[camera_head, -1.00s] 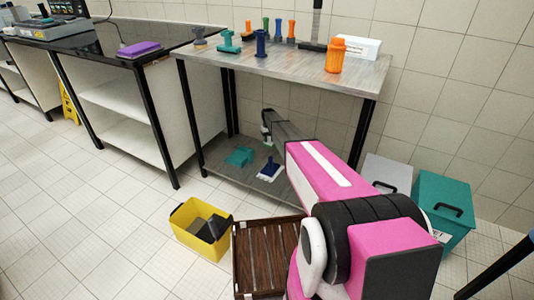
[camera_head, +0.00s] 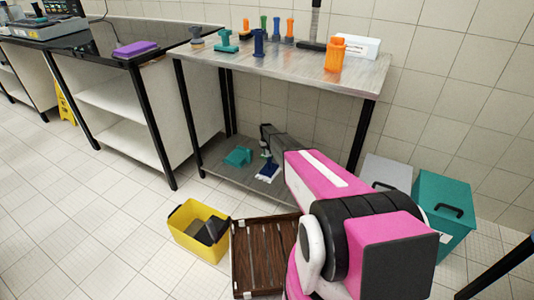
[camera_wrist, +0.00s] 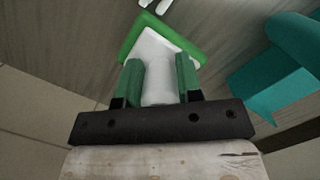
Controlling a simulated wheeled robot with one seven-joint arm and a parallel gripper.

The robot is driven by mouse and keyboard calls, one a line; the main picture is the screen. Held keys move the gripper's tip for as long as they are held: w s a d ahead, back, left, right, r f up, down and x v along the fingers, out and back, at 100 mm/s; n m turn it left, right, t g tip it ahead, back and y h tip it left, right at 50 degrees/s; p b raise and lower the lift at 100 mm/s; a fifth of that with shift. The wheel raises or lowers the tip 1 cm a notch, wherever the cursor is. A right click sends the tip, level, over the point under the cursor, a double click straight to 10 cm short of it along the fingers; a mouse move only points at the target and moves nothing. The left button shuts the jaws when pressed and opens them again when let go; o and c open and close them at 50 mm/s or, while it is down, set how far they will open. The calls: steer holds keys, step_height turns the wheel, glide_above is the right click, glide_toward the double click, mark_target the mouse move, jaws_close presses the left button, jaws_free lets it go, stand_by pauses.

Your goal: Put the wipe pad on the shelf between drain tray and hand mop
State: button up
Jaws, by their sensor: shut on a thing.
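My gripper (camera_wrist: 160,75) is shut on the white upright grip of the wipe pad (camera_wrist: 160,45), which has a green edge around a white top. In the head view my gripper (camera_head: 265,144) is low over the lower shelf (camera_head: 222,174) of the steel table. Whether the pad touches the shelf is not clear. The teal drain tray (camera_head: 239,157) lies on that shelf to the left; it also shows at the right of the wrist view (camera_wrist: 275,70). The blue and white hand mop (camera_head: 268,172) is just in front of the pad, partly hidden by my arm.
The tabletop (camera_head: 290,64) above the shelf holds several tools and an orange container (camera_head: 335,54). Table legs flank the shelf. A yellow bin (camera_head: 187,240) and a brown slatted crate (camera_head: 262,262) stand on the floor in front. Grey and teal bins (camera_head: 443,205) stand at right.

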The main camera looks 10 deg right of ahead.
steer(key=shift+f, duration=0.2)
steer(key=o, duration=1)
